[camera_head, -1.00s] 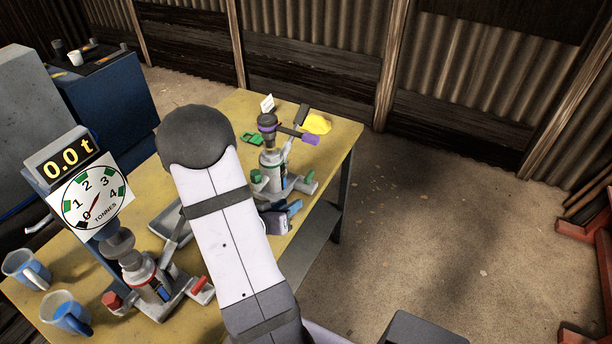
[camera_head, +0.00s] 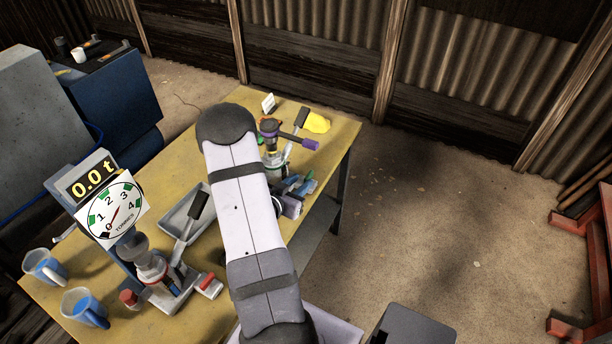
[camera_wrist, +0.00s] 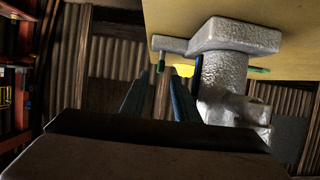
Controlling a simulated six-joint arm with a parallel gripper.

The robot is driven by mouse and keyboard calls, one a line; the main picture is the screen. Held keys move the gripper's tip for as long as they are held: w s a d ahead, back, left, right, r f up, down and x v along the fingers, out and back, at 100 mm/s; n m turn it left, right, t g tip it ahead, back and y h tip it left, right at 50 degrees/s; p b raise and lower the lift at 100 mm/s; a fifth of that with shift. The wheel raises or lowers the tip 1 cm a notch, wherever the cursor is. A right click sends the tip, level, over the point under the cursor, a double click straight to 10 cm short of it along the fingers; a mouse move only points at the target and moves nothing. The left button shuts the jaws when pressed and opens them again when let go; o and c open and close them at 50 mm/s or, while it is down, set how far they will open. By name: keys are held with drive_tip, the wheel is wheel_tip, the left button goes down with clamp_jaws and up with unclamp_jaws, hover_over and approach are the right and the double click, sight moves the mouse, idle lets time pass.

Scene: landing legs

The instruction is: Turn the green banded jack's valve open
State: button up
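The green banded jack (camera_head: 272,145) stands upright at the far right of the table, with a purple-ended rod at its top. My arm hides its lower left part. A green-ended part (camera_head: 309,175) shows at its base on the right. My gripper (camera_head: 296,187), with blue fingers, is low at the near right side of this base. In the wrist view the picture is inverted; the jack's grey cast body (camera_wrist: 225,75) hangs at right. A thin green-tipped stub (camera_wrist: 160,65) shows beyond the gap between my fingers (camera_wrist: 157,88). The fingers are apart, with nothing seen between them.
A red banded jack (camera_head: 160,275) with a black-gripped lever and a gauge (camera_head: 110,210) reading 0.0 t stands at the near left. Two blue jugs (camera_head: 84,307) and a grey tray (camera_head: 180,222) share the table (camera_head: 140,315). A yellow item (camera_head: 316,123) lies behind the green banded jack.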

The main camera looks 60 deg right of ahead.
sight(308, 176)
drive_tip(key=shift+p+x, duration=0.55)
drive_tip(key=shift+x, duration=1.8)
clamp_jaws()
